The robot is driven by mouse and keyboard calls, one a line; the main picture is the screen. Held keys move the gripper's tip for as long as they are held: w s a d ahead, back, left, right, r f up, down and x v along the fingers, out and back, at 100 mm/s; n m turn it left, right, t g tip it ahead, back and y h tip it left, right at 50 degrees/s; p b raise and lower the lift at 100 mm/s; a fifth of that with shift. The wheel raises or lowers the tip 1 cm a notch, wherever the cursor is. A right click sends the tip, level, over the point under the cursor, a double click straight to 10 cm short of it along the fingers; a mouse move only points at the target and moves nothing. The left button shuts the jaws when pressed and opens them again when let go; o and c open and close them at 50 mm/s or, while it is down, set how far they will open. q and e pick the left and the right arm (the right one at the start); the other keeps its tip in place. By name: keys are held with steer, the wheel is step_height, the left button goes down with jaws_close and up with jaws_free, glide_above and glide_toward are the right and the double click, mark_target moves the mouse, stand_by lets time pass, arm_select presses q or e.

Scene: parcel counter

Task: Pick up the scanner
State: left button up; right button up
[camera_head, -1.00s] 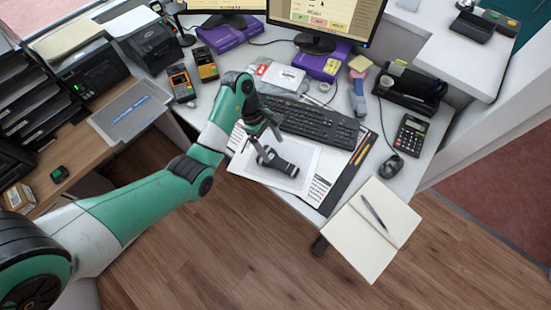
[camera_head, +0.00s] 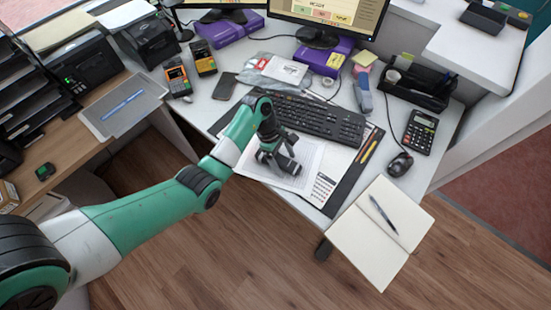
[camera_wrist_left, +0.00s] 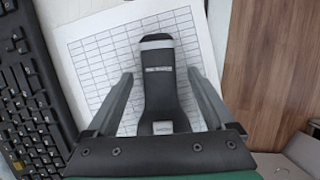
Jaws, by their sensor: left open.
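The scanner (camera_head: 287,164) is a dark handheld device with a grey band, lying on a printed grid sheet (camera_head: 306,152) on the desk. In the left wrist view the scanner (camera_wrist_left: 158,84) runs lengthwise between the two fingers. My left gripper (camera_head: 276,154) points down over the scanner in the head view and partly hides it. In the left wrist view my left gripper (camera_wrist_left: 160,76) is open, one finger on each side of the scanner, with gaps showing. The fingers' height over the sheet is hard to tell. My right gripper is not in view.
A black keyboard (camera_head: 318,118) lies just behind the sheet. A phone (camera_head: 225,86) and card terminals (camera_head: 177,79) are at the left. A calculator (camera_head: 420,131), mouse (camera_head: 400,164) and open notebook (camera_head: 378,238) are at the right. The desk's front edge is close.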

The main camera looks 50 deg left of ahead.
arm_select(q)
jaws_close()
steer(key=shift+r, duration=0.15)
steer(key=r+p, duration=0.1)
steer(key=r, duration=0.1)
steer(key=r+p, duration=0.2)
steer(key=shift+s+d+r, duration=0.15)
steer(key=shift+s+r, duration=0.05)
steer(key=s+d+r+p, duration=0.8)
steer(key=s+d+p, duration=0.1)
steer(key=s+p, duration=0.1)
steer(key=shift+r+p, duration=0.2)
steer(key=shift+p, duration=0.15)
